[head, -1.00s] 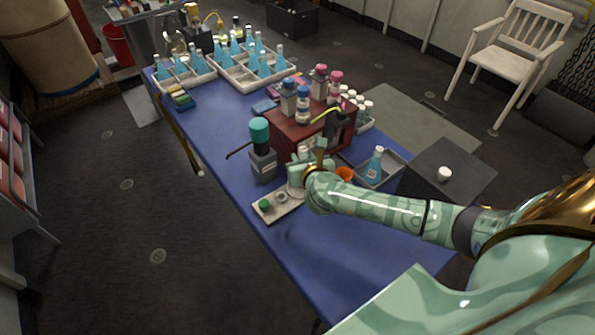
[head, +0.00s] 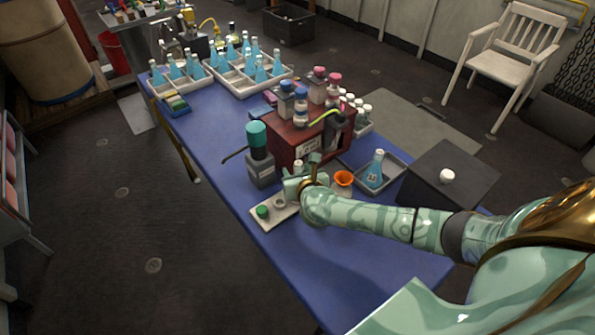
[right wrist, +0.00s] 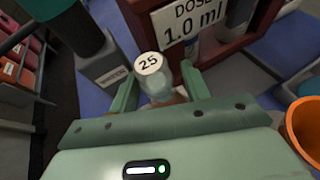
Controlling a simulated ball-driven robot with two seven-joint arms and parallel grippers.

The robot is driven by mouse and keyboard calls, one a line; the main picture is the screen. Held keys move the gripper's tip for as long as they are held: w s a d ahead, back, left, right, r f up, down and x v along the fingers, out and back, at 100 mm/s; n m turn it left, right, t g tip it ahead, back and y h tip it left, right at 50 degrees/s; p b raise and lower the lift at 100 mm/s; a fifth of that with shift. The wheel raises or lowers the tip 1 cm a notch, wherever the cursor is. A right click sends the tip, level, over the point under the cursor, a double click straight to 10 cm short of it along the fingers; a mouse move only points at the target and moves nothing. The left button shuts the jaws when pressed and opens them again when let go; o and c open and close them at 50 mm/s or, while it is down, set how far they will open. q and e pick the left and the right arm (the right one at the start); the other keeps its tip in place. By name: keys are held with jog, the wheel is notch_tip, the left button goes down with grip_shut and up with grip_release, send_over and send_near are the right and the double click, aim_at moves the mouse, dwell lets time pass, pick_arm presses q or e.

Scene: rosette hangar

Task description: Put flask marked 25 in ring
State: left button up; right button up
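The flask marked 25 (right wrist: 157,82) has a pale numbered cap and stands between my right gripper's fingers in the right wrist view. In the head view my right gripper (head: 303,174) and the flask's pale cap (head: 298,164) are just behind a pale plate (head: 289,213). The plate bears a green-topped piece (head: 262,211) and a small grey round piece (head: 280,201), perhaps the ring. The flask's base is hidden. My left gripper is out of view.
An orange funnel-like piece (head: 343,178) and a tray with a blue flask (head: 375,172) are to the right. The blue table's (head: 330,255) front is clear.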

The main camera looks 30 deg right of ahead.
jog(key=shift+r, duration=0.3)
jog(key=p+v, duration=0.4)
jog(key=v, duration=0.8)
jog(key=shift+f, duration=0.1)
dwell(0.6)
